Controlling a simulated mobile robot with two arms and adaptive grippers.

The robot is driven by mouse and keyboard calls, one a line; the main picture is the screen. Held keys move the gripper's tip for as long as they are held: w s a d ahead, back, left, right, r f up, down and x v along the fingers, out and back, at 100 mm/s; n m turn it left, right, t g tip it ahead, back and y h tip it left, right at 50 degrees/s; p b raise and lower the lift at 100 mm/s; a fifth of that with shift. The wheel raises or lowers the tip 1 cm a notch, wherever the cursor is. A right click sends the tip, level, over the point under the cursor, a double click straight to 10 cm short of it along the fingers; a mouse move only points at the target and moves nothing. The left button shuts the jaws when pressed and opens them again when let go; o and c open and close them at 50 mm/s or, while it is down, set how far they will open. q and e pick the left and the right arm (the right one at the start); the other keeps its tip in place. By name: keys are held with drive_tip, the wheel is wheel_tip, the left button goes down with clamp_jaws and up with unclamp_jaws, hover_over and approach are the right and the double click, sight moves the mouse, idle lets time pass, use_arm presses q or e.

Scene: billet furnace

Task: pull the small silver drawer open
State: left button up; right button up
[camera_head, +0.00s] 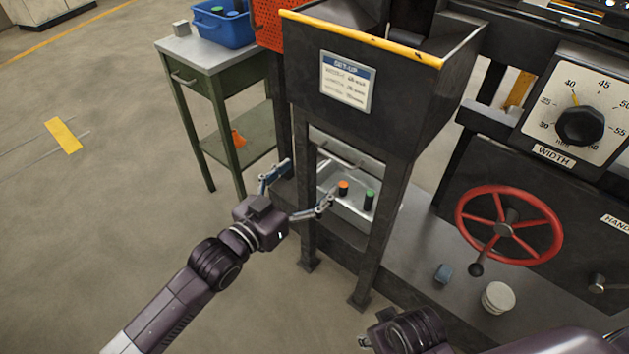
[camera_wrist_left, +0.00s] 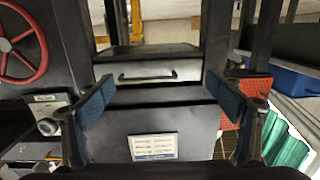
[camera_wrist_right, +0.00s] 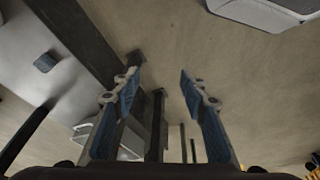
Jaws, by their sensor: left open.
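The small silver drawer (camera_head: 345,158) sits under a dark hopper in the head view, with a bar handle across its front. The left wrist view shows its front (camera_wrist_left: 180,68), upside down, with the dark handle (camera_wrist_left: 150,77). The drawer looks shut. My left gripper (camera_head: 302,190) is open and empty, its fingers spread in front of the frame leg, low and left of the drawer. In its wrist view the handle lies between the fingers, apart from them. My right gripper (camera_wrist_right: 160,85) is open and empty over the floor and frame; the head view shows only part of it.
Below the drawer, a pale tray (camera_head: 352,212) holds orange- and green-topped items between the frame legs. A green side table (camera_head: 207,52) with a blue bin (camera_head: 228,28) stands left. A red handwheel (camera_head: 508,226) is at right. Open floor lies at left.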

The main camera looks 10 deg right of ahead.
sight(335, 160)
use_arm(q)
drive_tip(key=shift+m+g+h, duration=0.3)
drive_tip(key=shift+m+h, duration=0.1)
drive_tip(key=shift+h, duration=0.2)
drive_tip(key=w+d, duration=0.1)
drive_tip(key=d, duration=0.1)
drive_tip(key=w+d+r+b, duration=0.1)
drive_tip(key=d, duration=0.1)
drive_tip(key=w+d+r+b, duration=0.1)
drive_tip(key=d, duration=0.2)
use_arm(e)
wheel_tip(335, 160, up, 6)
drive_tip(key=shift+s+a, duration=0.2)
drive_tip(key=shift+s, duration=0.25)
use_arm(q)
drive_tip(key=c, duration=1.4)
drive_tip(key=shift+f, duration=0.1)
use_arm(e)
drive_tip(key=shift+a+t, duration=0.1)
drive_tip(key=shift+t, duration=0.2)
